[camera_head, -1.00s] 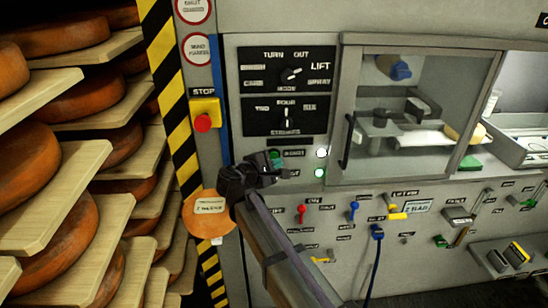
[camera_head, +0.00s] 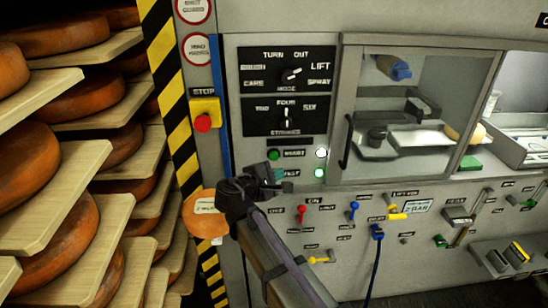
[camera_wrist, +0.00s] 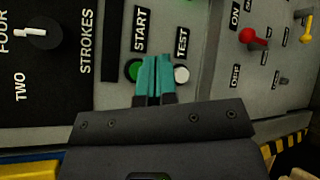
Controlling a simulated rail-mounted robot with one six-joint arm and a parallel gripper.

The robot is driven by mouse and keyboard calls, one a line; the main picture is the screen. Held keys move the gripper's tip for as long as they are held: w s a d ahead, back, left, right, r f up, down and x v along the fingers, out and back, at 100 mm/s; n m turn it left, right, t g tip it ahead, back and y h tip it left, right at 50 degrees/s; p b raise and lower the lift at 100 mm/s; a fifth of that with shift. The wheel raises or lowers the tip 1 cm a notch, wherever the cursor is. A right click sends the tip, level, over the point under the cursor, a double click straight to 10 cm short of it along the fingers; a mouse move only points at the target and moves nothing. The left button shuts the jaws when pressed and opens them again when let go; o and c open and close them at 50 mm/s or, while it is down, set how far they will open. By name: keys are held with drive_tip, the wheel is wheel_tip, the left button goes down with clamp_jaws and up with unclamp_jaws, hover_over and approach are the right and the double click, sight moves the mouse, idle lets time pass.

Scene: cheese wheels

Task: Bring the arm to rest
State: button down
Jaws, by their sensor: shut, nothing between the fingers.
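My arm reaches up from the bottom of the head view to the control panel. My gripper (camera_head: 281,173) is just below the green start button (camera_head: 274,154). In the wrist view my gripper's teal fingers (camera_wrist: 156,68) are together with nothing between them. They point at the panel between the green start button (camera_wrist: 133,70) and the white test button (camera_wrist: 181,74), covering part of the green one. I cannot tell whether the fingertips touch the panel.
A red stop button (camera_head: 203,122) sits on a yellow box left of the panel. A glass-fronted chamber (camera_head: 415,108) is to the right. Levers, including a red one (camera_head: 301,214), line the lower panel. Shelves of cheese wheels (camera_head: 70,105) stand at left, beside an orange disc (camera_head: 204,214).

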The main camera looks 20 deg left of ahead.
idle(0.3)
drive_tip(key=s+d+f+m+g, duration=0.3)
drive_tip(key=d+f+m+g, duration=0.2)
drive_tip(key=d, duration=0.3)
drive_tip(key=s+d+f+m+g, duration=0.4)
drive_tip(key=d+f+m, duration=0.1)
drive_tip(key=d, duration=0.2)
drive_tip(key=s+d+f+m+g+y, duration=0.1)
drive_tip(key=d+m, duration=0.4)
drive_tip(key=d, duration=0.8)
drive_tip(key=s+d+f+m+g+y, duration=0.2)
drive_tip(key=s+d+m+g+y, duration=0.2)
drive_tip(key=d, duration=0.9)
drive_tip(key=shift+s+f+m+g, duration=0.15)
drive_tip(key=shift+s+m+g, duration=0.2)
drive_tip(key=shift+m, duration=0.45)
